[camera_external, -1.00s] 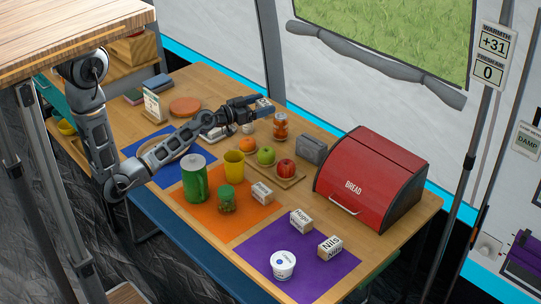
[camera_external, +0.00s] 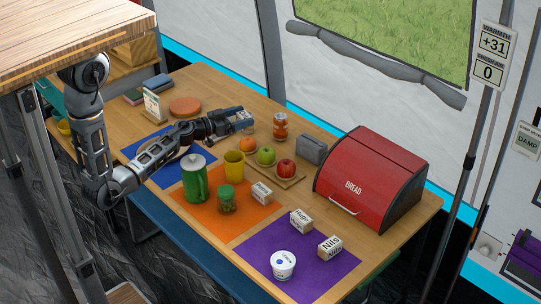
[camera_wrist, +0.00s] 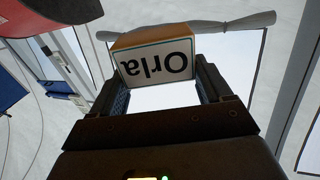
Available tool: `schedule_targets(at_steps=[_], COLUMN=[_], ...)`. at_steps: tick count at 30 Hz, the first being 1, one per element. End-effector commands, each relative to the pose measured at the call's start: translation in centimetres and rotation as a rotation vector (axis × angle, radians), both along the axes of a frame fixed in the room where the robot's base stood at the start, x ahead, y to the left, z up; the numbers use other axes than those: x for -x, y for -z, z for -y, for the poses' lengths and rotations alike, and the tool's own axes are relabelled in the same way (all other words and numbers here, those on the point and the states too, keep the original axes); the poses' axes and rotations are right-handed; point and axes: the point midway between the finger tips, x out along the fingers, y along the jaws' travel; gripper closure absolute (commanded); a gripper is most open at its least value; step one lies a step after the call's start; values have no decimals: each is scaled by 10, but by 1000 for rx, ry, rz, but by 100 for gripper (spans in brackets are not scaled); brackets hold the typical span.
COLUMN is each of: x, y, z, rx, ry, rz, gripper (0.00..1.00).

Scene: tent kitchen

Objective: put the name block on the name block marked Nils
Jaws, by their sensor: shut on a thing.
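My gripper (camera_external: 241,123) is shut on a name block (camera_wrist: 158,66), which reads "Orla" upside down in the wrist view, one finger on each side of it. The gripper is above the far side of the table, left of the jar. The name block marked Nils (camera_external: 330,247) is a pale block with dark lettering. It sits on the purple mat (camera_external: 270,248) at the near right, well apart from my gripper. Nothing stands on top of it.
Another name block (camera_external: 301,221) stands just behind Nils, and one (camera_external: 262,192) on the orange mat. A white tub (camera_external: 283,265) is left of Nils.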

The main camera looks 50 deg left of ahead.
Motion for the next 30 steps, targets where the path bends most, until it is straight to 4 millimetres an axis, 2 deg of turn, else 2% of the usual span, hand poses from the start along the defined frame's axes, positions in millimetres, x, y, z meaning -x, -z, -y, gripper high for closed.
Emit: schedule_targets(at_steps=[9,15,30], x=[33,47,74], y=[-32,-45,-54], z=[32,48,81], rx=[1,4,4], ry=[-130,-182,-234], rz=[1,0,-1], gripper=[53,53,53])
